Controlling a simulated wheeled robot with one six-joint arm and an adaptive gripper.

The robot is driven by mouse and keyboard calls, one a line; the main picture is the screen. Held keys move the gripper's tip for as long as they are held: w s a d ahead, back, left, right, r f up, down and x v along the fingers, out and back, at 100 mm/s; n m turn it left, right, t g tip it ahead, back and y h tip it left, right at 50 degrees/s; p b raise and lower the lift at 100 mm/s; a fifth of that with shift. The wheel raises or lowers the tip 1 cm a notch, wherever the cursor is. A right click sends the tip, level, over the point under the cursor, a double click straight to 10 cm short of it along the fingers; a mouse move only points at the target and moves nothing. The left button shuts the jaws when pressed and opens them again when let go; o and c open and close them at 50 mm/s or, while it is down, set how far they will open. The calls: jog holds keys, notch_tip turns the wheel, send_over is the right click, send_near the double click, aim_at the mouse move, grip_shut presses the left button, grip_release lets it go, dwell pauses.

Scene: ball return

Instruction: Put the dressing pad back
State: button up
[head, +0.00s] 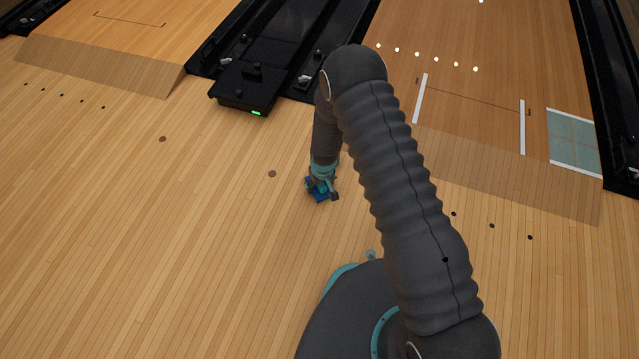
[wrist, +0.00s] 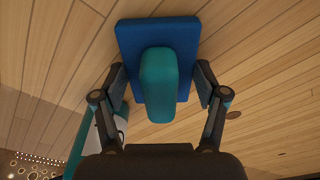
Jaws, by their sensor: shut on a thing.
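The dressing pad is a flat blue block with a rounded teal grip on top. It fills the upper middle of the wrist view (wrist: 128,42), and a small blue part of it shows at the arm's end in the head view (head: 318,196). My gripper (wrist: 162,88) is shut on the pad, with one dark finger on each side of it. In the head view my gripper (head: 322,184) hangs low over the wooden floor. I cannot tell how far the pad is above the floor.
A black ball-return unit (head: 240,92) with a green light stands between the lanes. A pale teal panel with white edges (head: 573,140) lies on the right lane. A wooden ramp (head: 500,172) fronts that lane. The floor at left (head: 130,230) is clear.

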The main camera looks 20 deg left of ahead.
jog(key=o, duration=1.1)
jog(key=shift+r, duration=0.1)
jog(key=r, duration=0.4)
jog(key=r+p, duration=0.1)
jog(key=r, duration=0.3)
jog(key=s+d+r+p, duration=0.1)
jog(key=r, duration=0.3)
jog(key=shift+s, duration=0.1)
